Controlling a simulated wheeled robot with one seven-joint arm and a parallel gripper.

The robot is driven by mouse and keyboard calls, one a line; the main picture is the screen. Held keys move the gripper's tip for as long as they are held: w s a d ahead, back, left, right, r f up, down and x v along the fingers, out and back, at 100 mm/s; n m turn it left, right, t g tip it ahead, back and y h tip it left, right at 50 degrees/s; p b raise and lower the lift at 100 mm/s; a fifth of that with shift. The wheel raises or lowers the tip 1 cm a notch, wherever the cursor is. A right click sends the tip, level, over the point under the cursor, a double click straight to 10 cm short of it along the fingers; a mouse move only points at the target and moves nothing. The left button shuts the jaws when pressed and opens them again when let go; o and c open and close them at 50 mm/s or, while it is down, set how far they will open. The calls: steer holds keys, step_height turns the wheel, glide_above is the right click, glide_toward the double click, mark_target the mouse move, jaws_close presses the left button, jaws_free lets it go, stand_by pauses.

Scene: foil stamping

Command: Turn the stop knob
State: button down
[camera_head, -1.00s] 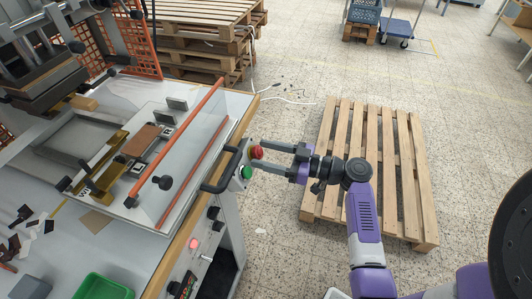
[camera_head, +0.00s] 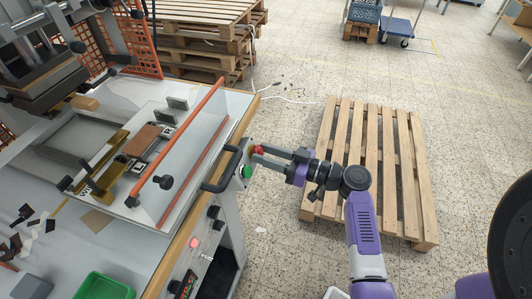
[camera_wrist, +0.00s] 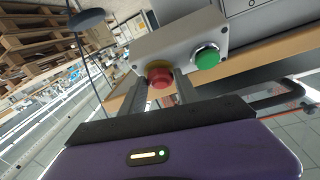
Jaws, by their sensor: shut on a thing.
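The red stop knob (camera_head: 258,149) sits on a small grey control box (camera_wrist: 176,47) at the machine's right edge. In the wrist view the knob (camera_wrist: 160,77) has a yellow ring behind it and lies between my two fingers. My gripper (camera_head: 258,156) reaches in from the right and is shut on the knob, partly covering it in the head view. In the head view the two fingers now look close together, one over the other. A green button (camera_head: 247,172) is on the same box, just below the knob; it also shows in the wrist view (camera_wrist: 207,57), right of the knob.
A black handle (camera_head: 222,176) curves out beside the box. The foil stamping machine's table (camera_head: 120,240) fills the left side. A wooden pallet (camera_head: 385,150) lies on the floor beneath my arm. Open floor surrounds it.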

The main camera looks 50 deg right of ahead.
steer(key=shift+a+r+m+h+p, duration=0.1)
steer(key=shift+m+h+p, duration=0.25)
steer(key=shift+m+h, duration=0.6)
steer(key=shift+a+m+h+p, duration=0.1)
steer(key=shift+m+h+p, duration=0.3)
steer(key=shift+m, duration=1.05)
steer(key=c, duration=0.9)
jaws_free()
steer(key=s+b, duration=0.2)
steer(key=s, duration=0.6)
steer(key=shift+d+r, duration=0.2)
steer(key=shift+r, duration=0.05)
steer(key=shift+w, duration=0.1)
